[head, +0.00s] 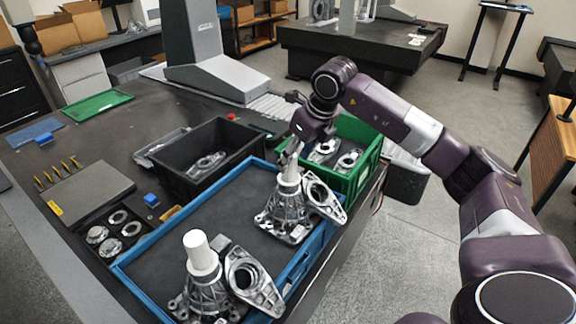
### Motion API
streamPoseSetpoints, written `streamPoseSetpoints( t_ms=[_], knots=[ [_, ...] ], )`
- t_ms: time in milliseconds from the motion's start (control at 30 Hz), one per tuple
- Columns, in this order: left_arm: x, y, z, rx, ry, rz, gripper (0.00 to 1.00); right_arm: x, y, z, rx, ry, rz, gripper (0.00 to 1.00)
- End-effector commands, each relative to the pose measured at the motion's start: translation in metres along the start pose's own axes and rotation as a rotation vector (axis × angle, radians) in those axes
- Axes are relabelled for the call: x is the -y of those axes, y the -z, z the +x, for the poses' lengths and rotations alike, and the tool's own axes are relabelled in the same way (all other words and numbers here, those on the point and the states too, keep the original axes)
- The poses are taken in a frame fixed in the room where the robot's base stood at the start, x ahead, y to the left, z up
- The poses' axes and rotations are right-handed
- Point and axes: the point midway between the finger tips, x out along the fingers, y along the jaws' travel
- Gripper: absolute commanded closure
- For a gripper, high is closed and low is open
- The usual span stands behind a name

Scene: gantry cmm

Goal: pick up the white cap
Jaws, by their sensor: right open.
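Two white caps stand upright on metal castings in the blue-rimmed tray (130,276). The near white cap (203,254) is a plain cylinder on top of the near casting (205,296), with nothing touching it. The far white cap (289,176) sits on the far casting (284,212). My right gripper (291,153) is open and points down at the top of this far cap, partly hiding it. I cannot tell whether its fingers touch the cap. My left gripper is not in view.
A green bin (369,158) with metal parts stands right behind the far casting. A black bin (163,157) with a part is behind the tray. Rings and round parts lie in a black holder (100,213) at left. A grey machine column (196,38) rises behind.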

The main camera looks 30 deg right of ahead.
Motion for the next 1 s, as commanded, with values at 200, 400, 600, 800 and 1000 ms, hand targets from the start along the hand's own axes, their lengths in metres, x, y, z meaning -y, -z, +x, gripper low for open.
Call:
streamPoseSetpoints(
  t_ms=[200, 400, 600, 800, 1000],
  knots=[
    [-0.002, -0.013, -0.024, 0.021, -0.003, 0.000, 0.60, -0.003, -0.002, 0.027, -0.005, -0.003, 0.000, 0.50],
    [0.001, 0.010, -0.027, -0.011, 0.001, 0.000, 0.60, -0.002, -0.002, 0.049, -0.001, -0.002, 0.001, 0.50],
    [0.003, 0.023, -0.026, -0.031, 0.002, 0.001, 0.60, -0.002, -0.002, 0.051, 0.001, -0.001, 0.000, 0.50],
    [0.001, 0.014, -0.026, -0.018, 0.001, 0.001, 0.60, -0.002, -0.002, 0.051, 0.001, -0.001, 0.000, 0.70],
    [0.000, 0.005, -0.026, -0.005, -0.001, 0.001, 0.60, -0.002, -0.002, 0.050, 0.001, -0.001, 0.000, 0.87]
  ],
)
